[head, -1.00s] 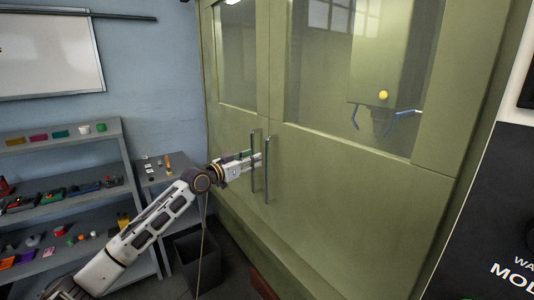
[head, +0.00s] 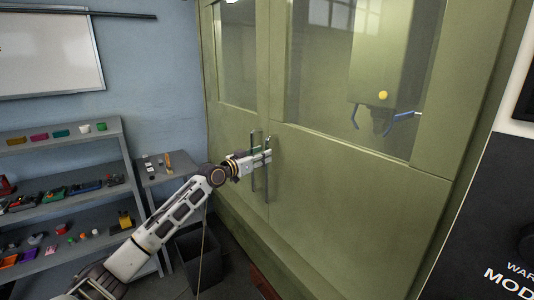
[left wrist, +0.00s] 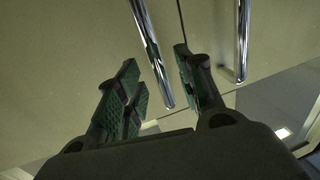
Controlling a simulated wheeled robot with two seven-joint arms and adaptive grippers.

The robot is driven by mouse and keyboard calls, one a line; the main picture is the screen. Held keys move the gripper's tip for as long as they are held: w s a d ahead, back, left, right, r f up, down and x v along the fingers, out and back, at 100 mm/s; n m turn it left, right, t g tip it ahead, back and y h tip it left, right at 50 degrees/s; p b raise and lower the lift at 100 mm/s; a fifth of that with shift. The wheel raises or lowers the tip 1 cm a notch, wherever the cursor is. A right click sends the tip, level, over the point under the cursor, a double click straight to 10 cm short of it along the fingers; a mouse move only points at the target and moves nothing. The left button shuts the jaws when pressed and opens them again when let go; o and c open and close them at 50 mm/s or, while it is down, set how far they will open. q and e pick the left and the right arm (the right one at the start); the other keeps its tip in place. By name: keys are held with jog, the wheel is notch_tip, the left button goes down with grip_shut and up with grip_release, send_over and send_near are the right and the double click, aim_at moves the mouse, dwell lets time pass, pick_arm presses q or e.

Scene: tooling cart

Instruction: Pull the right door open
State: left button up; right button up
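The right door (head: 340,185) is a large olive-green cabinet door with a window, and it looks closed. Its upright metal handle (head: 267,187) is beside the handle (head: 253,183) of the left door (head: 235,125). My left gripper (head: 264,156) is at the upper part of the handles and partly hides them. In the left wrist view, which looks upside down, my left gripper (left wrist: 155,90) is open. One bar, apparently the right door's handle (left wrist: 152,50), stands between its fingers with gaps visible; the other bar (left wrist: 242,40) is outside them. My right gripper is out of view.
Shelves (head: 70,190) with small parts stand at the left, with a small side table (head: 165,180) beside them. A dark bin (head: 195,258) is on the floor below my left arm. A dark panel with lettering (head: 495,220) stands at the right.

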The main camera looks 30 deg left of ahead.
pick_arm(q)
jog(key=shift+w+d+p, duration=0.2)
jog(key=shift+w, duration=0.6)
jog(key=shift+w+d+p, duration=0.15)
jog(key=shift+w, duration=0.65)
grip_shut()
